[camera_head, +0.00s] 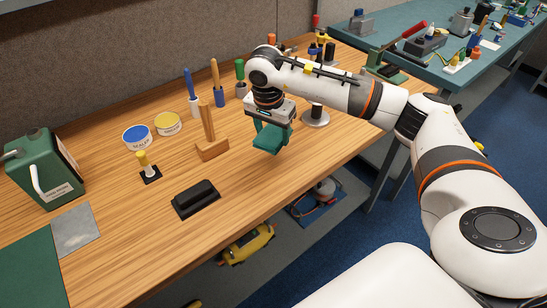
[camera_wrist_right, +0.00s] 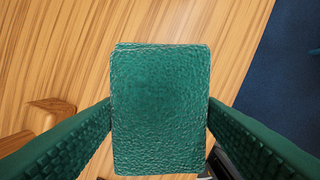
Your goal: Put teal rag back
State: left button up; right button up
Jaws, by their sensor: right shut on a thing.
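The teal rag (camera_head: 266,140) is a flat, folded, rectangular pad with a rough surface. My right gripper (camera_head: 271,132) is shut on it and holds it over the bench near the front edge, right of the wooden stand. In the right wrist view, the rag (camera_wrist_right: 160,108) sits between the two dark green fingers, which press on its left and right sides. Bare wood shows around it there, so it seems to be above the bench; the exact height is not clear. My left gripper is not in view.
A wooden stand (camera_head: 212,149) is just left of the rag. A black block on a base (camera_head: 196,199) lies further left. Tins (camera_head: 137,136), a green can (camera_head: 44,168) and upright tools (camera_head: 219,92) stand behind and left. A round metal base (camera_head: 316,118) is behind right.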

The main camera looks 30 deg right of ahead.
aim_at(271, 135)
notch_tip(271, 135, down, 4)
jog(key=shift+r+p, duration=0.1)
jog(key=shift+p, duration=0.25)
notch_tip(271, 135, down, 4)
jog(key=shift+r+p, duration=0.2)
jog(key=shift+p, duration=0.25)
jog(key=shift+f, duration=0.3)
jog(key=o, duration=0.9)
jog(key=shift+r, duration=0.15)
jog(key=r+b, duration=0.1)
jog(key=r, duration=0.3)
jog(key=a+r+b, duration=0.1)
jog(key=r, duration=0.3)
jog(key=r+b, duration=0.1)
jog(key=r, duration=0.3)
jog(key=shift+s+a, duration=0.35)
jog(key=shift+s, duration=0.05)
jog(key=shift+f, duration=0.1)
